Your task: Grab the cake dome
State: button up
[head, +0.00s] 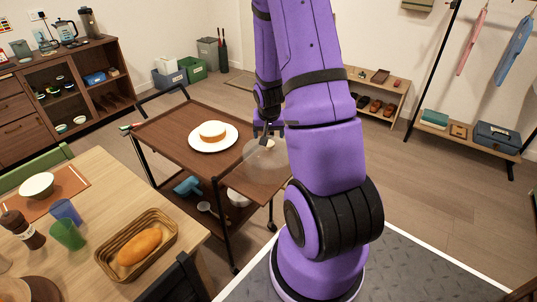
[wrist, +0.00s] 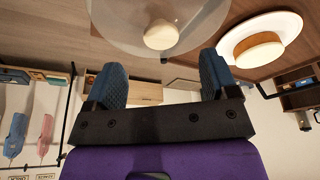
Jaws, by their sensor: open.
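The cake dome (head: 262,162) is clear, with a pale round knob (head: 270,144), and sits on the right end of the cart top. In the wrist view the dome (wrist: 118,22) is at the top, with its knob (wrist: 161,35) just beyond the fingertips and roughly centred between them. My gripper (head: 265,134) is open and empty close to the knob; its two blue fingers also show in the wrist view (wrist: 162,62). I see a gap between the fingers and the knob there. My arm hides part of the dome's right side in the head view.
A cake (head: 212,130) on a white plate (head: 199,143) stands left of the dome on the brown cart (head: 160,130). A dining table (head: 105,200) with a bread basket (head: 137,250) and cups is at the front left. Open floor lies behind the cart.

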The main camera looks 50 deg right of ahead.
aim_at(268, 155)
jog(key=shift+x, duration=3.8)
jog(key=shift+w+d+r, duration=0.1)
jog(key=shift+w+d, duration=0.05)
jog(key=shift+w, duration=0.05)
jog(key=shift+c, duration=0.5)
jog(key=c, duration=1.3)
jog(key=shift+c, duration=0.2)
jog(key=shift+r, duration=0.15)
